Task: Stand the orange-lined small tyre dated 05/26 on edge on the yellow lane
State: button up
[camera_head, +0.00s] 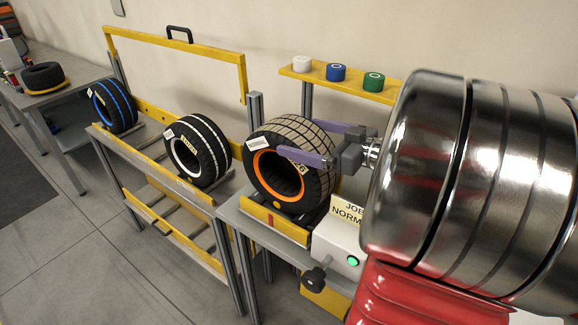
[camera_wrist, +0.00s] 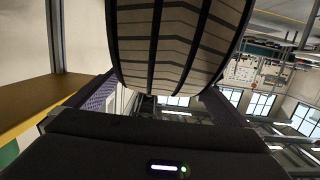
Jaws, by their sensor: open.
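The orange-lined tyre (camera_head: 258,178) stands on edge in the clamp stand (camera_head: 262,222), with a pale tag and a yellow label on its sidewall; I cannot read the date. My gripper (camera_head: 304,140) is open, its two purple fingers reaching to the tyre's upper right, one on each side of the tread. In the wrist view the tyre's grooved tread (camera_wrist: 180,45) fills the upper middle between the fingers. I cannot tell whether they touch it. A rack with yellow rails (camera_head: 160,182) stands left of the clamp; I cannot tell which part is the yellow lane.
A white-lined tyre (camera_head: 190,155) and a blue-lined tyre (camera_head: 113,105) stand on the rack. A black tyre (camera_head: 42,75) lies on the far-left table. A yellow shelf (camera_head: 350,84) with tape rolls is behind my gripper. A control box (camera_head: 338,245) with a green button is in front.

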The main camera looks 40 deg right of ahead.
jog(key=shift+x, duration=2.4)
jog(key=shift+a+f, duration=0.1)
jog(key=shift+c, duration=0.3)
jog(key=c, duration=1.7)
jog(key=shift+r, duration=0.2)
notch_tip(320, 180, up, 18)
